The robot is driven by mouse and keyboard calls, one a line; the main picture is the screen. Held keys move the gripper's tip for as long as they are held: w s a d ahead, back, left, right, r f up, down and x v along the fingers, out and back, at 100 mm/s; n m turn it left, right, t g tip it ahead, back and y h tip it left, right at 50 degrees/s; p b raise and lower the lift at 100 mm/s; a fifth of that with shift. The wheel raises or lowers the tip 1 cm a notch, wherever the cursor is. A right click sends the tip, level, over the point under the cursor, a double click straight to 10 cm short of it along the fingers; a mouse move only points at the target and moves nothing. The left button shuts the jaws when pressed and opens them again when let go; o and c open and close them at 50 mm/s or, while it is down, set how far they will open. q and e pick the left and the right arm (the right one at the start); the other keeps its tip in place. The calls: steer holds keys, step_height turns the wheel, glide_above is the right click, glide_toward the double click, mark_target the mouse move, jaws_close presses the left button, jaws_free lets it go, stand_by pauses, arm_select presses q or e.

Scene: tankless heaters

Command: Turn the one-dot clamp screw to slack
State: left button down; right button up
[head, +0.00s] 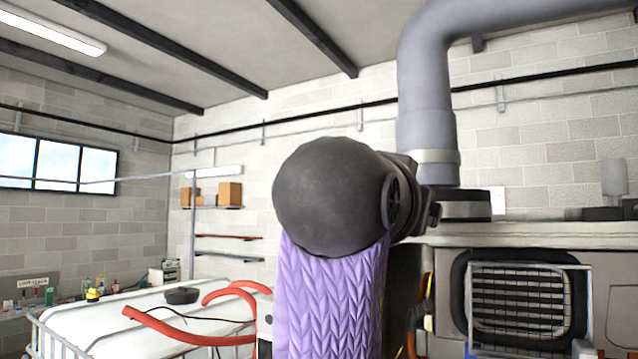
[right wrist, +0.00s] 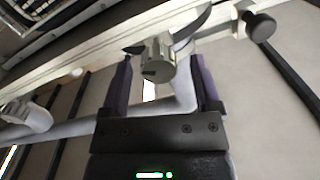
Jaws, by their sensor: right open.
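My right gripper (right wrist: 160,58) is open in the right wrist view, its two purple fingers apart. A stubby grey cylinder (right wrist: 158,57) with a dark slot-like mark appears between the fingertips, with a visible gap on each side. It looks like a clamp screw, but I see no dot on it, so I cannot tell which one it is. A curved grey strip (right wrist: 192,27) runs beside it, and a pale pipe shows behind. In the head view, a dark ball joint and purple sleeve of my own arm fill the middle and hide what lies behind. My left gripper is not in view.
A large grey duct pipe (head: 425,95) with a band (head: 436,157) rises behind my arm. A grille unit (head: 518,300) stands at right. A white tank (head: 150,320) with red hoses (head: 185,335) is at lower left. A dark round knob (right wrist: 260,26) sits right of the cylinder.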

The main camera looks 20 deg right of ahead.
steer(key=x, duration=0.3)
steer(key=shift+d+p, duration=0.1)
steer(key=shift+p, duration=0.3)
jaws_close()
